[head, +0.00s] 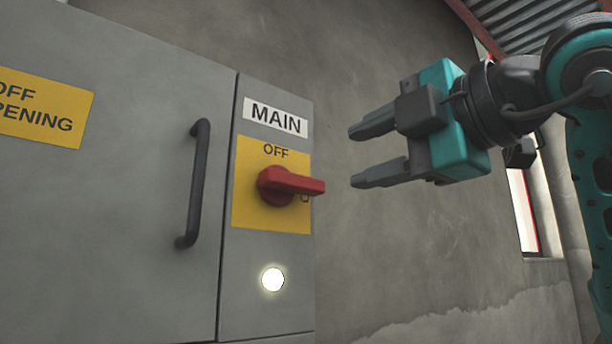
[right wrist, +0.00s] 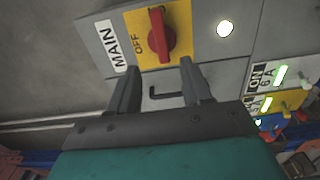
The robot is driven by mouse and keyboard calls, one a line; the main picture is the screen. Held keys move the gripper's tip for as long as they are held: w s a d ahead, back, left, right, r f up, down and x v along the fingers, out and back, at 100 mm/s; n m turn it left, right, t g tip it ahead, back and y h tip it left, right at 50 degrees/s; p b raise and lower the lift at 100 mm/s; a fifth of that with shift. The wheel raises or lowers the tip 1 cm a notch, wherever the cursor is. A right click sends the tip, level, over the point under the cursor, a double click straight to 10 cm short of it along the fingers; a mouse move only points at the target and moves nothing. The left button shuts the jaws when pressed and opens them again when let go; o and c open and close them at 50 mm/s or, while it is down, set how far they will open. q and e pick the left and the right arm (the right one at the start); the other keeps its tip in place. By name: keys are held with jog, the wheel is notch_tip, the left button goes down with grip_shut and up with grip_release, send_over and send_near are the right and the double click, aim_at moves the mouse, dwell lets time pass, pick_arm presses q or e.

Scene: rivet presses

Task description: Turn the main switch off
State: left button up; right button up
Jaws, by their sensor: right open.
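The main switch (head: 290,186) is a red rotary handle on a yellow plate (head: 270,218) marked OFF at the top, under a MAIN label (head: 275,117). In the head view the handle points right, away from the OFF mark. The switch also shows in the right wrist view (right wrist: 158,36), beyond my fingertips. My right gripper (head: 362,155) is open and empty, a short way right of the handle, with its fingers pointing at it and not touching. In the right wrist view my fingers (right wrist: 155,72) are spread apart. My left gripper is not in view.
A white lamp (head: 272,279) glows below the switch. A grey cabinet door (head: 120,220) with a dark vertical handle (head: 197,185) is to the left. The right wrist view shows another panel with an ON label (right wrist: 262,78) and lit lamps. Bare wall lies behind my gripper.

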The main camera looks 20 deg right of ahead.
aim_at(300, 182)
jog(key=p+x, duration=0.2)
jog(key=x, duration=0.9)
jog(key=shift+w+a+f+p, duration=0.1)
jog(key=shift+w+p, duration=0.2)
jog(key=shift+p, duration=0.1)
grip_shut()
